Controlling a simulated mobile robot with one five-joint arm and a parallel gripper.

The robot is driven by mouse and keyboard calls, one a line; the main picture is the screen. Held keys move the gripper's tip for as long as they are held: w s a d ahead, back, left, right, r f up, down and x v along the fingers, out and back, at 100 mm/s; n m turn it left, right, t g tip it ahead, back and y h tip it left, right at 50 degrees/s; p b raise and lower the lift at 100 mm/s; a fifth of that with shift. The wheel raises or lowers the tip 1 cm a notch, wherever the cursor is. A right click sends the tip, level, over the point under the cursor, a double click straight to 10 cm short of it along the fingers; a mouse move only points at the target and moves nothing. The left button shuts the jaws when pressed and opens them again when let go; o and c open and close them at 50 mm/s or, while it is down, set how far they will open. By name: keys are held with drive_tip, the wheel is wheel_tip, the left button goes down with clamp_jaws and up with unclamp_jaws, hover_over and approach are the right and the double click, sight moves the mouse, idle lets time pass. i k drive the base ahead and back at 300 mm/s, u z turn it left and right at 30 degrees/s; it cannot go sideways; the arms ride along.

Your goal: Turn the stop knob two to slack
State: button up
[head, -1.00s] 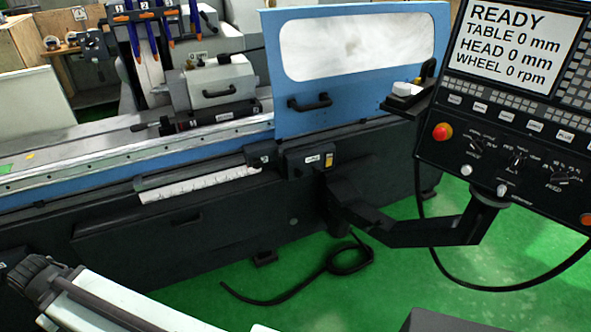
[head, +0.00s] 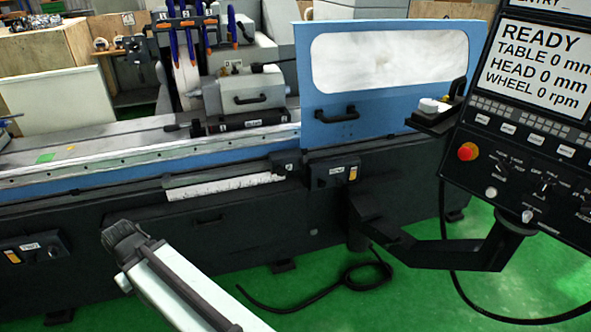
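A dark stop block (head: 284,163) with a small label sits on the rail at the right end of a white scale (head: 225,187) on the grinder's front. Its label is too small to read, so I cannot tell whether it carries stop knob two or how any knob is set. My white arm link with a dark ribbed end reaches up from the bottom in front of the grinder's lower left. The fingers of my gripper do not show. The arm's dark end is apart in the picture from the stop block, lower and to the left.
A control box (head: 335,172) is right of the scale; another (head: 32,250) is at far left. The control panel (head: 520,150) hangs at right on a dark arm (head: 440,252). A black cable (head: 320,295) lies on the green floor. The blue guard (head: 390,115) stands above.

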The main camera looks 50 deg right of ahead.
sight(281, 171)
drive_tip(key=z, duration=0.1)
drive_tip(key=i, duration=1.5)
